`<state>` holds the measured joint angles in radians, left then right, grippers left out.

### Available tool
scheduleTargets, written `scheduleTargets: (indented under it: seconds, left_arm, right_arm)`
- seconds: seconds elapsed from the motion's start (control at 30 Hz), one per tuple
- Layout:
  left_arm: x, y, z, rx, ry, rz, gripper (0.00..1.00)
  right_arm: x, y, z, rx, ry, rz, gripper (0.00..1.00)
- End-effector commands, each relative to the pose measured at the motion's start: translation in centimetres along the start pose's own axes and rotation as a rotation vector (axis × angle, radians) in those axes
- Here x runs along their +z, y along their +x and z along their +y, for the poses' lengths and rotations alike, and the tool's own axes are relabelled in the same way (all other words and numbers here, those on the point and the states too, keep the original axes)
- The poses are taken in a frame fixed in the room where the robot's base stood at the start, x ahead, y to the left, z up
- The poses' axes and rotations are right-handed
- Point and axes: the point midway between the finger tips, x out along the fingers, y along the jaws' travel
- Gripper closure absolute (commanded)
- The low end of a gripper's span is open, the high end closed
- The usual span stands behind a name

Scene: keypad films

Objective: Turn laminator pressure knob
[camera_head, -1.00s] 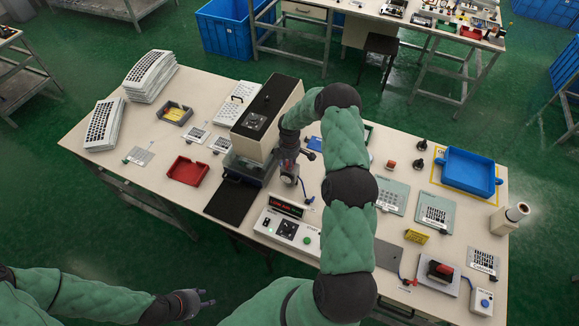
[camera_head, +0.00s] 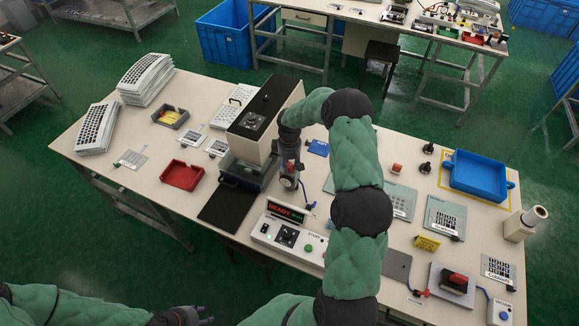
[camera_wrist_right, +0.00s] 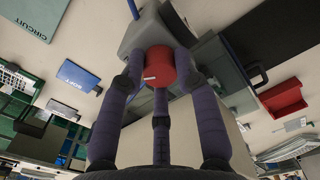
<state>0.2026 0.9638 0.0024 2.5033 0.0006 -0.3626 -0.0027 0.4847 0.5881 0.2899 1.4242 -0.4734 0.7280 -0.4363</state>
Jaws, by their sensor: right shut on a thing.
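The laminator (camera_head: 252,145), a tall pale box with a black top, stands in the middle of the table. In the right wrist view a red round knob (camera_wrist_right: 159,68) with a small white mark sits on a grey housing (camera_wrist_right: 150,32). My right gripper (camera_wrist_right: 160,76) is shut on this knob, its fingers around it. In the head view my right gripper (camera_head: 290,172) is at the laminator's right side, and the arm hides part of that area. My left gripper (camera_head: 195,317) is at the bottom edge, away from the table; its fingers are too small to judge.
A control box (camera_head: 290,238) with a lit "READY" display, a black dial and a green button stands in front. A black mat (camera_head: 228,208) and a red tray (camera_head: 181,175) lie left. A blue tray (camera_head: 475,174) and several panels lie right.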

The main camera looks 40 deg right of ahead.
Motion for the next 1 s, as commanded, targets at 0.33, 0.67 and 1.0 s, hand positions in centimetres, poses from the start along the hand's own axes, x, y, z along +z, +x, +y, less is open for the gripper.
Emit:
scheduleTargets:
  seconds: [0.33,0.67,1.0]
  left_arm:
    - [-0.01,0.25,-0.09,0.0,0.0,0.0,0.6]
    - [-0.01,0.25,-0.09,0.0,0.0,0.0,0.6]
    - [-0.01,0.25,-0.09,0.0,0.0,0.0,0.6]
  right_arm:
    - [0.02,-0.01,-0.01,0.0,0.027,-0.001,1.0]
    - [0.01,-0.01,-0.01,0.0,0.026,0.0,0.44]
    - [0.0,-0.17,0.01,0.0,0.026,0.0,0.44]
